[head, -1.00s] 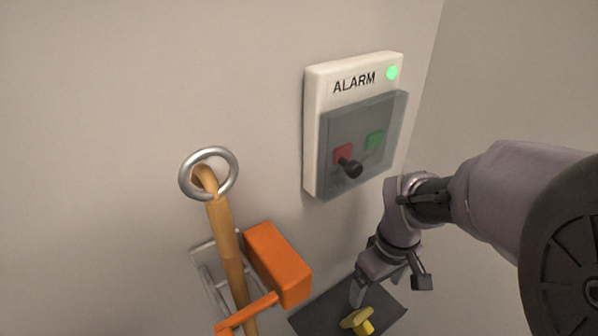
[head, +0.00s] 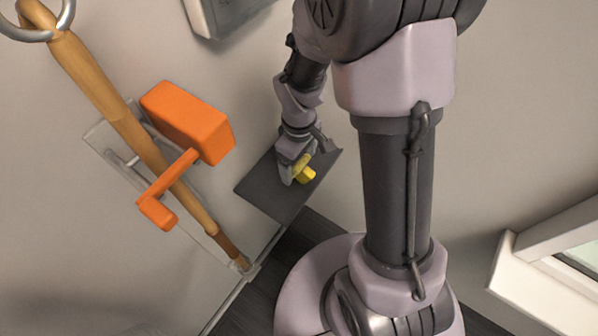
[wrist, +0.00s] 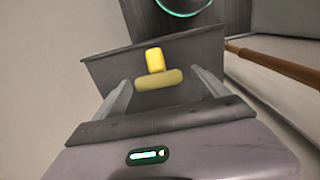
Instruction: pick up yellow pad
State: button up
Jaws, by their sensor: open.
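The yellow pad (head: 304,174) lies on a dark grey shelf (head: 262,192) that juts from the wall. In the wrist view the yellow pad (wrist: 158,78) shows as a wide bar with a small block on it. My gripper (head: 295,172) is right at the pad in the head view and partly hides it. In the wrist view the two fingers of my gripper (wrist: 165,90) stand apart, one on each side of the bar, with gaps between. Whether the fingers are down at the pad's height I cannot tell.
Left of the shelf, an orange block with a lever (head: 190,122) and a wooden pole (head: 110,85) with a metal ring (head: 40,28) stand by the wall. The grey alarm box (head: 222,12) shows at the top edge. A window frame (head: 545,262) is at the right.

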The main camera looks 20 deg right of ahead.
notch_tip(320, 180, down, 3)
jog(key=shift+b, duration=0.35)
jog(key=shift+r, duration=0.15)
jog(key=shift+c, duration=0.5)
jog(key=c, duration=1.5)
jog(key=shift+r+p, duration=0.35)
jog(key=shift+r, duration=0.1)
jog(key=r, duration=0.1)
jog(key=r+p, duration=0.1)
jog(key=r, duration=0.1)
jog(key=shift+s, duration=0.35)
jog(key=shift+s+a+r+b, duration=0.15)
jog(key=shift+s+r+b, duration=0.05)
jog(key=shift+s+b, duration=2.15)
jog(key=shift+s+a+r+b, duration=0.2)
jog(key=shift+s+b, duration=1.65)
jog(key=shift+s, duration=0.9)
jog(key=shift+s+a+r+b, duration=0.1)
jog(key=shift+s+r+b, duration=0.1)
jog(key=shift+s+b, duration=2.15)
jog(key=shift+s+p, duration=0.15)
jog(key=shift+p, duration=0.15)
